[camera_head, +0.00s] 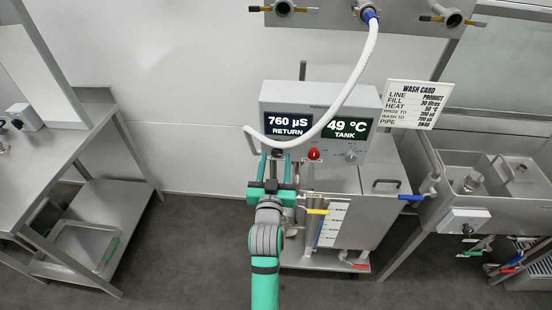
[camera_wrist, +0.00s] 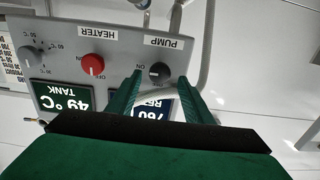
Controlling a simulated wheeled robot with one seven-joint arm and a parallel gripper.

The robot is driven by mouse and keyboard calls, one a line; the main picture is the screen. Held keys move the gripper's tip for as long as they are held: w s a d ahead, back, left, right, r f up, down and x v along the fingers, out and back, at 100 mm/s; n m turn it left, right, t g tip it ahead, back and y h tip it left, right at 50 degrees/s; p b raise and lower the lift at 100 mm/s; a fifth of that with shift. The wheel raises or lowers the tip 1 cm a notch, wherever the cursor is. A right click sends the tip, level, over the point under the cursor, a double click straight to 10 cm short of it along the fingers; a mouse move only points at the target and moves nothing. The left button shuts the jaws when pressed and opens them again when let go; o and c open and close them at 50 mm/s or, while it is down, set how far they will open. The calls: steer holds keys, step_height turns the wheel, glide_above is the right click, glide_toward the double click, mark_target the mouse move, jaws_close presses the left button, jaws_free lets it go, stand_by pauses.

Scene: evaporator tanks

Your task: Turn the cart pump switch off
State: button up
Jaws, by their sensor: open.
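The pump switch (camera_wrist: 159,71) is a black round knob under the PUMP label on the cart's grey control box (camera_head: 351,92). The wrist view shows it upside down, with an ON mark beside it. I cannot tell exactly where its pointer stands. My gripper (camera_head: 272,163) is open and empty in front of the box's lower left. In the wrist view its green fingertips (camera_wrist: 160,82) appear on either side of the knob. I cannot tell whether they touch it. In the head view the gripper and hose partly hide the switch.
The red heater knob (camera_head: 314,154) sits right of the pump switch, with a grey dial (camera_head: 350,154) farther right. A white hose (camera_head: 352,75) loops across the displays, close to my gripper. A steel bench (camera_head: 95,160) stands left; a sink (camera_head: 480,190) stands right.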

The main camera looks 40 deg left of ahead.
steer(key=shift+w+a, duration=0.35)
steer(key=shift+w, duration=0.3)
steer(key=shift+c, duration=0.4)
steer(key=c, duration=0.9)
steer(key=shift+c, duration=0.2)
